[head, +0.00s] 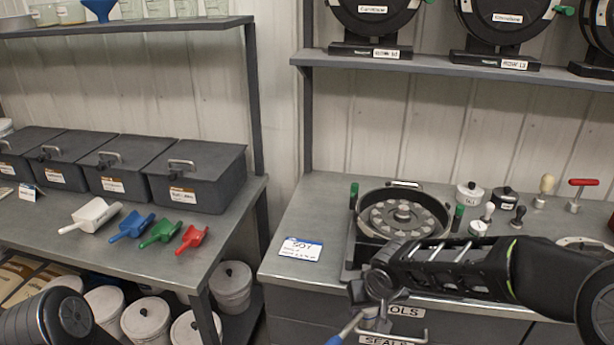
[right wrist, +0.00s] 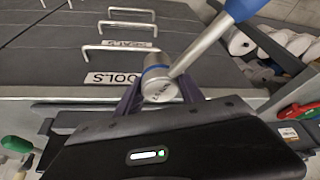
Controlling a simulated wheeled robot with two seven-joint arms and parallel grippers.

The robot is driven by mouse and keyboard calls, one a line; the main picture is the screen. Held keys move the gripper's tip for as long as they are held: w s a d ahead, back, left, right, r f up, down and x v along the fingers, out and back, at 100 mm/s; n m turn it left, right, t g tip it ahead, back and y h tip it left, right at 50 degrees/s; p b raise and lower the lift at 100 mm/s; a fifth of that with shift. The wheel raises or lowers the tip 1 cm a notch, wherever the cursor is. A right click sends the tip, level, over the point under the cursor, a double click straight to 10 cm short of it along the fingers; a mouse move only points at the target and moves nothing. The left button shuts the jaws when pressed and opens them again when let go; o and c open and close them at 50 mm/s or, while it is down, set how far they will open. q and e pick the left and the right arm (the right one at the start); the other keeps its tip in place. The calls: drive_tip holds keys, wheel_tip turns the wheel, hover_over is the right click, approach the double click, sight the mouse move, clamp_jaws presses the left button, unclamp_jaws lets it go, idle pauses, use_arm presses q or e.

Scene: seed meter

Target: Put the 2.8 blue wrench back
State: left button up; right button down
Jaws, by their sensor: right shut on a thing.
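My right gripper (head: 370,302) is shut on the blue wrench (head: 346,328) in front of the right bench. In the right wrist view the gripper (right wrist: 160,92) grips the round metal head of the wrench (right wrist: 200,52). A blue band rings the head, and the shaft slants up to a blue handle. The marking on the head is too small to read surely. The drawer labelled TOOLS (head: 408,312) is shut below the bench top; its label (right wrist: 113,78) also shows in the right wrist view. My left gripper is out of view.
A seed meter housing (head: 360,232) with a round plate stands on the right bench (head: 310,215), beside a paper card (head: 301,249). Small lidded pots and hand tools stand right of it. Coloured scoops (head: 160,232) and dark bins (head: 200,190) occupy the left bench. A gap separates the benches.

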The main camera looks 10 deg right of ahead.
drive_tip(key=s+f, duration=0.3)
drive_tip(key=f, duration=1)
drive_tip(key=shift+s+a, duration=0.15)
drive_tip(key=shift+s, duration=0.15)
drive_tip(key=shift+f, duration=0.1)
